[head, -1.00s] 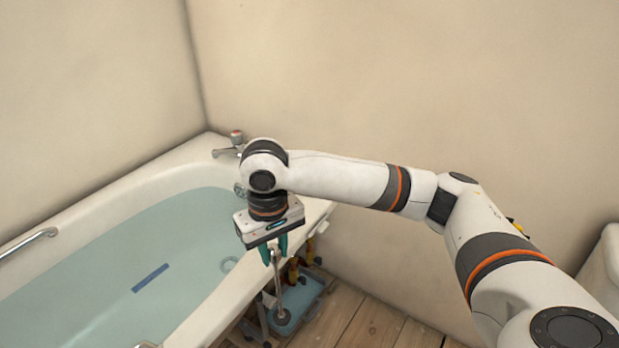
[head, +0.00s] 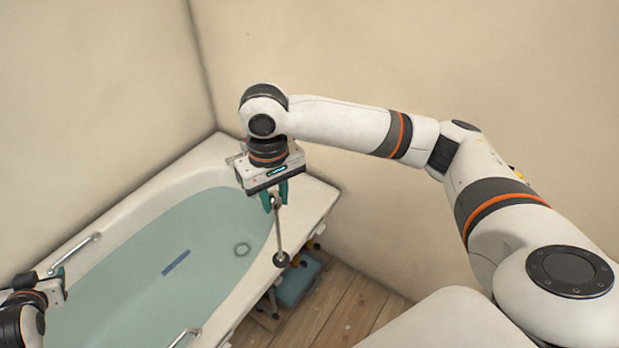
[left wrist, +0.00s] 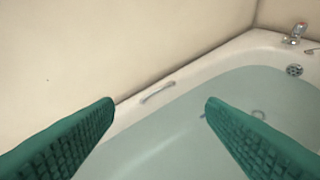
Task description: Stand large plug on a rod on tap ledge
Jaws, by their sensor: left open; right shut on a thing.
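The large plug on a rod (head: 280,235) hangs from my right gripper (head: 274,199), which is shut on the upper end of the rod. The round dark plug end points down, in front of the bath's outer side near its right end. The tap ledge (head: 313,193) is the pale rim at the bath's far right end, partly hidden behind my right gripper. The tap (left wrist: 296,34) shows on the ledge in the left wrist view. My left gripper (left wrist: 160,103) is open and empty, above the bath's left side; it shows only partly at the head view's left edge.
The bath (head: 150,212) is filled with water, with a blue strip and a round drain inside. Grab handles (head: 75,254) sit on its rims. A blue tray (head: 301,281) stands on the wooden floor (head: 350,300) beside the bath. Walls close off the back and left.

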